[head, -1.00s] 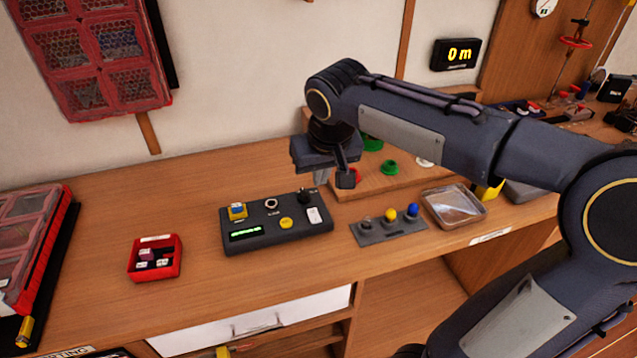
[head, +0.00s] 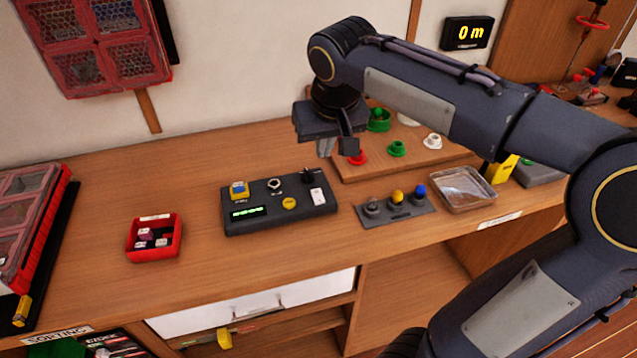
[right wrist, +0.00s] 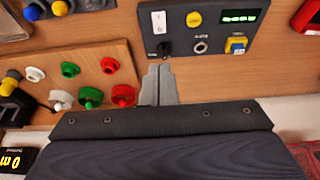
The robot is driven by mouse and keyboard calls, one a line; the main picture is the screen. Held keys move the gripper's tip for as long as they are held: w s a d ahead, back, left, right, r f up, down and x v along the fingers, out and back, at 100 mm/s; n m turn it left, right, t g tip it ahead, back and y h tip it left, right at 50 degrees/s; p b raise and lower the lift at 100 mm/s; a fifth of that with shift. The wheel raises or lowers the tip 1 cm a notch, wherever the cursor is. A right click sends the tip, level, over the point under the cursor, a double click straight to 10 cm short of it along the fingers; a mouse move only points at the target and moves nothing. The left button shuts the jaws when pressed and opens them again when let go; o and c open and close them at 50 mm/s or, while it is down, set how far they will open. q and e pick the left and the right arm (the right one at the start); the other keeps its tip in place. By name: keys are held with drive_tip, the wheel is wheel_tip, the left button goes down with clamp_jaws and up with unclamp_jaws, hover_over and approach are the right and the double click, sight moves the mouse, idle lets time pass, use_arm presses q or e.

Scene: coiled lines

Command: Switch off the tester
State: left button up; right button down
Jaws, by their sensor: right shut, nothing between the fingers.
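The tester (head: 264,225) is a dark box lying on the wooden bench. It has a lit green display (head: 247,212), a yellow round button (head: 289,203), a white rocker switch (head: 318,197), a black knob (head: 309,176), a metal ring socket (head: 274,186) and a blue-and-yellow part. The tester also shows in the right wrist view (right wrist: 215,45), its display lit green there too. My right gripper (head: 338,152) is shut and empty, above the bench behind the tester's right end. Its fingertips (right wrist: 158,72) appear close to the knob in the wrist view, apart from the rocker. My left gripper is out of view.
A grey panel with several knobs (head: 395,213) and a clear tray (head: 463,187) lie right of the tester. A wooden board (head: 375,172) with coloured pegs stands behind. A red bin (head: 153,252) with small parts is at left. Bare bench surrounds the tester's front.

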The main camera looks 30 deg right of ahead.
sight(317, 192)
drive_tip(key=x, duration=1.3)
drive_tip(key=shift+s+b, duration=0.3)
drive_tip(key=shift+b, duration=0.1)
drive_tip(key=shift+f, duration=0.55)
drive_tip(key=shift+w+f, duration=0.15)
drive_tip(key=shift+f, duration=0.05)
drive_tip(key=shift+f+b, duration=0.1)
drive_tip(key=shift+b, duration=0.2)
